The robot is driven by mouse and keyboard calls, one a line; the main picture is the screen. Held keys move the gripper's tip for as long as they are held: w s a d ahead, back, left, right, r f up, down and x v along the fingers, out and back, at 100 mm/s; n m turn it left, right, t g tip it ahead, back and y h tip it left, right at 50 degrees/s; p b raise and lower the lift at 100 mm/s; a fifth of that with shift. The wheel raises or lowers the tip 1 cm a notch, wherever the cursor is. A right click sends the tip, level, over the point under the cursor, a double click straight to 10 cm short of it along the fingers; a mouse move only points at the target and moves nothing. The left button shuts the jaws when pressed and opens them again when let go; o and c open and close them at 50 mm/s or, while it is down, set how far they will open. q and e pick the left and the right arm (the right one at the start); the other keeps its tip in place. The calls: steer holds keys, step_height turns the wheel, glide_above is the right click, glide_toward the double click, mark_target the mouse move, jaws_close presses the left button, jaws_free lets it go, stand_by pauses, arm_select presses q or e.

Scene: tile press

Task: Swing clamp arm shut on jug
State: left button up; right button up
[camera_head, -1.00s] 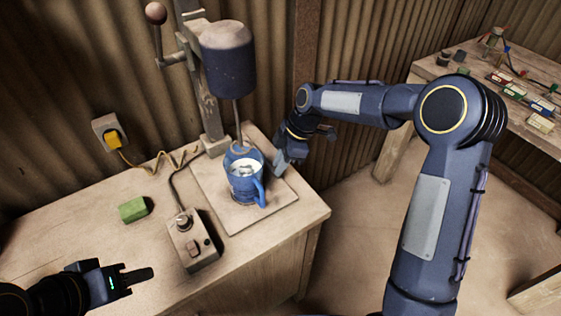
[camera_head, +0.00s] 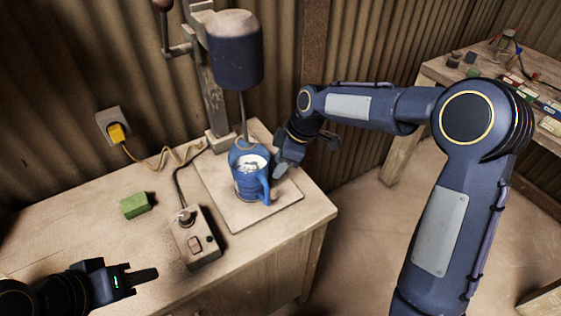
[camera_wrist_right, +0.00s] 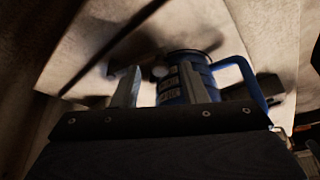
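A blue jug (camera_head: 245,188) with pale contents stands upright on the press's square base plate (camera_head: 222,204), its handle toward the front right. A blue upright piece (camera_head: 236,152) shows at its back edge; I cannot tell whether this is the clamp arm. My right gripper (camera_head: 284,166) is low beside the jug's right rear side. In the right wrist view its two fingers (camera_wrist_right: 160,88) are apart, with the jug (camera_wrist_right: 196,68) beyond them, partly hidden; contact cannot be told. My left gripper (camera_head: 140,277) is over the bench's front left, away from the jug; its finger gap is unclear.
The press head (camera_head: 236,52) hangs above the jug, its bit behind it. A switch box (camera_head: 195,240) with a cable and a green block (camera_head: 135,205) lie on the bench to the left. A yellow plug (camera_head: 117,132) is in the wall. A second table (camera_head: 440,75) stands at right.

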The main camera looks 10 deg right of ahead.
steer(key=v, duration=0.7)
steer(key=shift+d+r, duration=0.2)
steer(key=shift+r, duration=0.2)
steer(key=shift+c, duration=0.5)
